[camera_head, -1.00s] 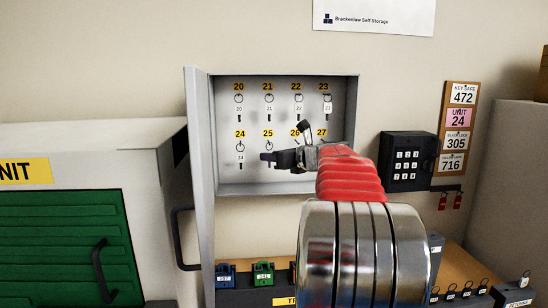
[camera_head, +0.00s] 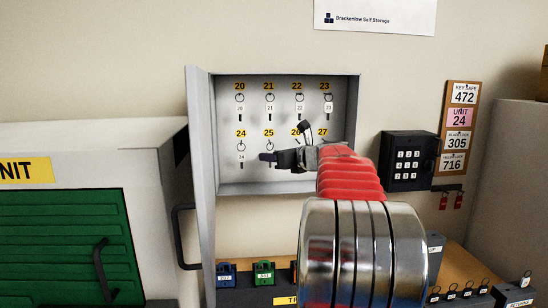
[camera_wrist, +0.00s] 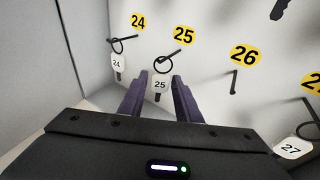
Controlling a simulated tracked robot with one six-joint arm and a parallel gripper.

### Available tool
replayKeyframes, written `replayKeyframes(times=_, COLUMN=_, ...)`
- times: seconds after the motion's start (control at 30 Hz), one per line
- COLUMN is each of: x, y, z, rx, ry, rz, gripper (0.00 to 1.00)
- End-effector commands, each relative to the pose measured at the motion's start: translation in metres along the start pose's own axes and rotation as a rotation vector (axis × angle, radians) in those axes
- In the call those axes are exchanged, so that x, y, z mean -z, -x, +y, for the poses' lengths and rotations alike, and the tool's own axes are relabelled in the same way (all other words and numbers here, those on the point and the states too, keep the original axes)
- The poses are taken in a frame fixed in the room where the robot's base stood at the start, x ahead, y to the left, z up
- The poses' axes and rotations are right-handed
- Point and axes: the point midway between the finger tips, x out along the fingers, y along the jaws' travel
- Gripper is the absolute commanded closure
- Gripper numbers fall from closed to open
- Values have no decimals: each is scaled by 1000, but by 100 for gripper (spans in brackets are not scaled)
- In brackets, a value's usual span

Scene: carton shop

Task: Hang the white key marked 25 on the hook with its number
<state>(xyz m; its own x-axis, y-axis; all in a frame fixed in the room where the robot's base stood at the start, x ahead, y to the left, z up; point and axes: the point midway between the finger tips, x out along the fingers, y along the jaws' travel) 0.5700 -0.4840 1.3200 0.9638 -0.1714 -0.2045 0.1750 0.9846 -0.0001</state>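The white key marked 25 (camera_wrist: 160,86) is upright between my fingertips in the wrist view, its tag facing me. The key's ring (camera_wrist: 163,63) is at the hook under the yellow 25 label (camera_wrist: 183,35) and appears to be around that hook. In the head view the ring shows at the hook (camera_head: 269,146), and my gripper (camera_head: 264,157) is just below it.
Key 24 (camera_wrist: 117,63) hangs close on the left. The hook under 26 (camera_wrist: 234,80) is bare, and a tag marked 27 (camera_wrist: 291,148) is on the right. Keys 20 to 23 hang above. The cabinet's open door (camera_head: 201,180) stands on the left.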

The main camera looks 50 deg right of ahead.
Motion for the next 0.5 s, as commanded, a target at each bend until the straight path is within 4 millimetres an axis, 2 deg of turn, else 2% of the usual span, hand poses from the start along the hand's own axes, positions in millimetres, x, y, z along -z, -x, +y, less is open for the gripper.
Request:
replayKeyframes(times=0.17, x=0, y=0, z=0, rx=0, ry=0, rz=0, gripper=57)
replayKeyframes(times=0.5, x=0, y=4, z=-1, rx=1, ry=0, rz=0, gripper=57)
